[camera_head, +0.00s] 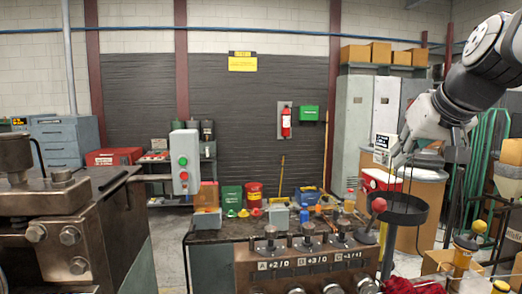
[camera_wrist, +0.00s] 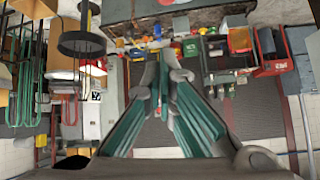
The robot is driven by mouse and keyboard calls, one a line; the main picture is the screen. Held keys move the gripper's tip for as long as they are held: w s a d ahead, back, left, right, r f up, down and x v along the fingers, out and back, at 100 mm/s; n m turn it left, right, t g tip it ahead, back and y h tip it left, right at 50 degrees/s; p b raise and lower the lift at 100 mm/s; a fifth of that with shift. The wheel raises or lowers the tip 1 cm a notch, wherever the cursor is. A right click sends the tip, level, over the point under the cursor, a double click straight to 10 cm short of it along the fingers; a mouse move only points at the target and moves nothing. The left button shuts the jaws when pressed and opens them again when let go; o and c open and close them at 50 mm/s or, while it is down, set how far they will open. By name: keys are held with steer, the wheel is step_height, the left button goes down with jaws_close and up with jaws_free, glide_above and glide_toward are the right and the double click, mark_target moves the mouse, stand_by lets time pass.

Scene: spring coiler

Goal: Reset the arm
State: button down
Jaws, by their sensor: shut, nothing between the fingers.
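My gripper shows at the right of the head view (camera_head: 428,128), at the end of my raised arm and pointing downward. In the wrist view my gripper (camera_wrist: 164,62) has its fingers together with nothing held. It hangs in the air, above and to the right of the bench with the lever machine. The exact fingertips are hard to make out in the head view against the clutter.
A black round pan (camera_head: 400,210) on thin rods stands below my gripper. A red-knobbed lever (camera_head: 378,206) rises beside it. The coiler bench (camera_head: 225,237) holds several small bins and tools. A heavy metal machine (camera_head: 60,225) fills the left. Open floor shows behind.

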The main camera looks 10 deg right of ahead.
steer(key=s+a+f+n+g, duration=0.2)
steer(key=s+a+f+g, duration=0.2)
steer(key=s+a+f, duration=1.2)
steer(key=s+f, duration=0.2)
steer(key=s, duration=0.2)
steer(key=shift+y, duration=0.4)
steer(key=shift+w, duration=0.1)
